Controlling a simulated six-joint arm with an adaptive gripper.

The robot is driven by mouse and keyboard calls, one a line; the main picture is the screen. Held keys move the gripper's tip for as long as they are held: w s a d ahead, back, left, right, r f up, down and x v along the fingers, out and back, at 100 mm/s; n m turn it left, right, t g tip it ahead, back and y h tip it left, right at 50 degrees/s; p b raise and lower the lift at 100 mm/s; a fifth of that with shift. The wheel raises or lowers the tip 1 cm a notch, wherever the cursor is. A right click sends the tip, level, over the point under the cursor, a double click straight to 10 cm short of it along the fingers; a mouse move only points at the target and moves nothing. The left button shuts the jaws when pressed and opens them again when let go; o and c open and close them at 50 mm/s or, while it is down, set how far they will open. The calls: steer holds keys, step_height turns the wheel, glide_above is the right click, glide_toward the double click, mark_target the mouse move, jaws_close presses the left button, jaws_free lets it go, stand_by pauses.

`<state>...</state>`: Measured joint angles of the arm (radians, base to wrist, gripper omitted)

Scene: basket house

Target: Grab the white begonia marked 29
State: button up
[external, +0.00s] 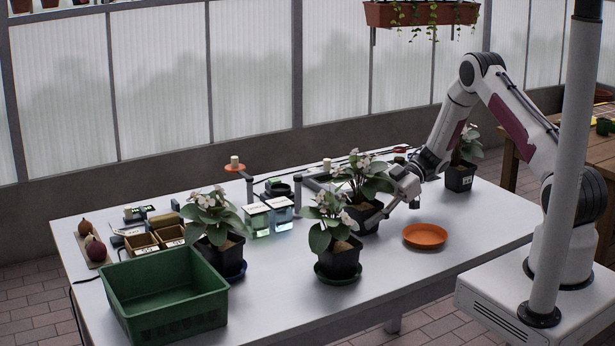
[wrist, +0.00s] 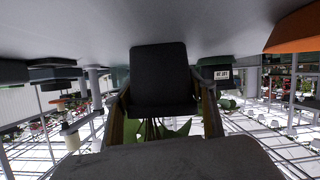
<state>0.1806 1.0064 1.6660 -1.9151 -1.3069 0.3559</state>
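A white-flowered begonia (external: 366,178) in a black pot (external: 362,219) stands mid-table. My gripper (external: 388,213) is low beside its right side, reaching toward the pot. In the upside-down wrist view, a black pot (wrist: 163,80) lies ahead between my two fingers (wrist: 161,100), which look open; contact cannot be told. Another white begonia in a black pot (external: 461,179) with a white label stands at the back right. A labelled pot (wrist: 216,76) also shows behind in the wrist view. Two more white begonias (external: 326,222) (external: 211,216) stand front and left. No number is legible.
An empty orange saucer (external: 425,235) lies right of my gripper. A green crate (external: 165,294) stands at the front left. Glass jars (external: 268,217), small boxes (external: 157,240) and a post with an orange dish (external: 235,167) stand further left. The front right tabletop is clear.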

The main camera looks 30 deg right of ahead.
mark_target(363, 208)
steer(key=shift+r, duration=0.1)
steer(key=shift+r, duration=4.95)
steer(key=shift+d, duration=0.1)
